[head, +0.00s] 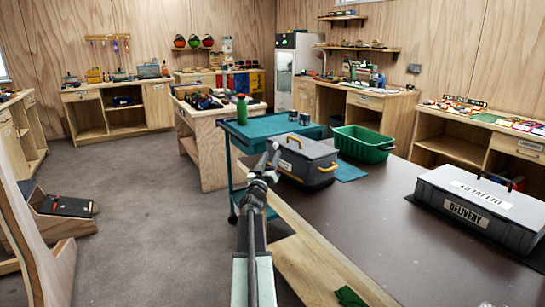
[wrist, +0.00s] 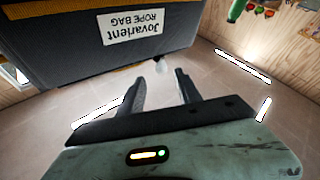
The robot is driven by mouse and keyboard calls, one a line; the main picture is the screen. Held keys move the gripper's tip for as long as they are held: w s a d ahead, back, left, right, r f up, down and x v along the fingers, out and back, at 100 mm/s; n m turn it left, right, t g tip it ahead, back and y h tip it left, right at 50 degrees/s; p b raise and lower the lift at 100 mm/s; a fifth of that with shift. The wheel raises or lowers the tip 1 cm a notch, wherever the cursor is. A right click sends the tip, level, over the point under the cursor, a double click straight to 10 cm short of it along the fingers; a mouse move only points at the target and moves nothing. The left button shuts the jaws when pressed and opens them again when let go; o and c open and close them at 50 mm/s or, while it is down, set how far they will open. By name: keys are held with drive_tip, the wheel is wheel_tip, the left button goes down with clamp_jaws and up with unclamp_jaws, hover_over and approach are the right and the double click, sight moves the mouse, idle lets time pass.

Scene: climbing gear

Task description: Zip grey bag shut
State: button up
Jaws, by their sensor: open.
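The grey bag (head: 308,152) sits on the dark table near its far left corner, with a light grey top and a yellow-orange handle on its side. My gripper (head: 272,153) is just left of the bag, near the height of its top edge. In the wrist view the bag (wrist: 75,60) fills the upper left, with an upside-down white "Jovarient ROPE BAG" label. My gripper (wrist: 159,78) is open there, with nothing clearly held between its fingers.
A green crate (head: 362,145) stands behind the bag to the right. A grey delivery case (head: 480,205) lies on the table (head: 390,240) at right. A teal cart (head: 262,128) with a green bottle (head: 241,109) stands behind.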

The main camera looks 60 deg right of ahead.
sight(276, 146)
drive_tip(key=shift+w+d+r, duration=0.1)
drive_tip(key=shift+d+r, duration=0.15)
drive_tip(key=shift+c, duration=1.4)
drive_tip(key=shift+p+x, duration=0.6)
drive_tip(key=shift+x, duration=0.45)
drive_tip(key=p+x, duration=0.3)
drive_tip(key=x, duration=0.4)
drive_tip(key=shift+d+r, duration=0.2)
drive_tip(key=shift+d, duration=0.15)
clamp_jaws()
drive_tip(key=shift+w, duration=0.1)
